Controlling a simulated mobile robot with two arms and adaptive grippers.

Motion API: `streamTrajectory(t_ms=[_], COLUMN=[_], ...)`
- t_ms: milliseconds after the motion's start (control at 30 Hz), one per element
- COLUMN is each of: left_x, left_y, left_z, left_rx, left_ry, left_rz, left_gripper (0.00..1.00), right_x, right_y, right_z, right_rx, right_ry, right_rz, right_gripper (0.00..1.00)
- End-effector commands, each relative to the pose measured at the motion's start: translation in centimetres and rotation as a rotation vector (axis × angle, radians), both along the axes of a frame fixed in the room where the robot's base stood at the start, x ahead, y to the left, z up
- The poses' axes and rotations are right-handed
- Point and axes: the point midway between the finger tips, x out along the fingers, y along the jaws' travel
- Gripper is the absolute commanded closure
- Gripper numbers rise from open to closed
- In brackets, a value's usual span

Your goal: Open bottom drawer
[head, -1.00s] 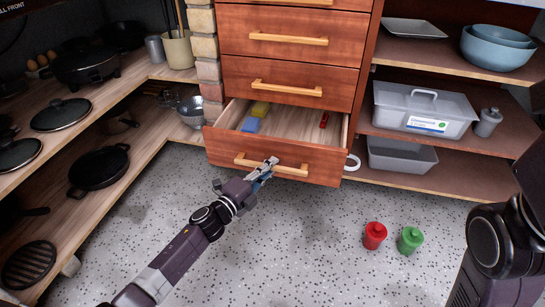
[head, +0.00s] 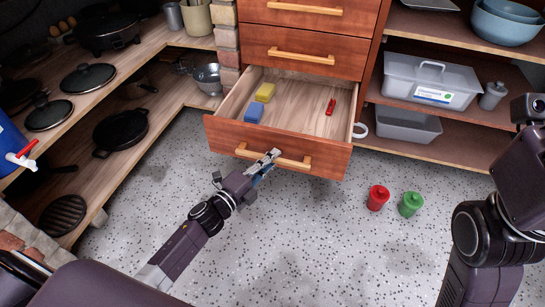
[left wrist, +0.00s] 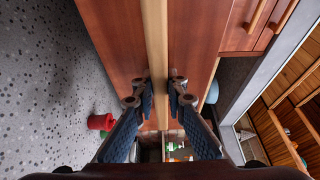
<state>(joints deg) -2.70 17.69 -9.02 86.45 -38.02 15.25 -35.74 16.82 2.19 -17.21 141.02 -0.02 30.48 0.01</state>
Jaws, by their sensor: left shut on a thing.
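The bottom drawer (head: 215,130) stands well out of the red-brown wooden cabinet, and its inside is open to view. My left gripper (head: 265,162) is shut on the drawer's light wooden handle (head: 292,162), near its middle. In the left wrist view, the fingers of my left gripper (left wrist: 160,100) sit on both sides of the handle bar (left wrist: 155,45). Inside the drawer lie a yellow block (head: 265,92), a blue block (head: 254,111) and a small red item (head: 331,106). My right arm shows at the right edge of the head view, but its gripper is not visible.
A red jar (head: 377,198) and a green jar (head: 411,205) stand on the speckled floor right of the drawer. Shelves with pans (head: 120,130) are at left; shelves with a lidded grey bin (head: 430,80) are at right. The floor before the drawer is clear.

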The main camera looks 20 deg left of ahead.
Motion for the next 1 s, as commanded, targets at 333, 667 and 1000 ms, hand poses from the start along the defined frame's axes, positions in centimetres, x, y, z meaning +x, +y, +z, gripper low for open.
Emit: streamTrajectory(t_ms=[333,667,1000], left_x=[0.0,-0.2,-5.1], left_y=[0.0,0.1,1.8], left_z=[-0.1,-0.1,-0.2], left_rx=[0.001,0.0,0.0], left_ry=[0.002,0.001,0.004], left_rz=[0.0,0.0,0.0], left_gripper=[0.72,0.7,0.7], right_x=[0.0,0.0,0.0], right_y=[0.0,0.0,0.0], right_z=[0.0,0.0,0.0], right_rx=[0.0,-0.001,0.0], right_ry=[0.0,0.0,0.0], right_rz=[0.0,-0.001,0.0], right_gripper=[0.6,0.6,0.6])
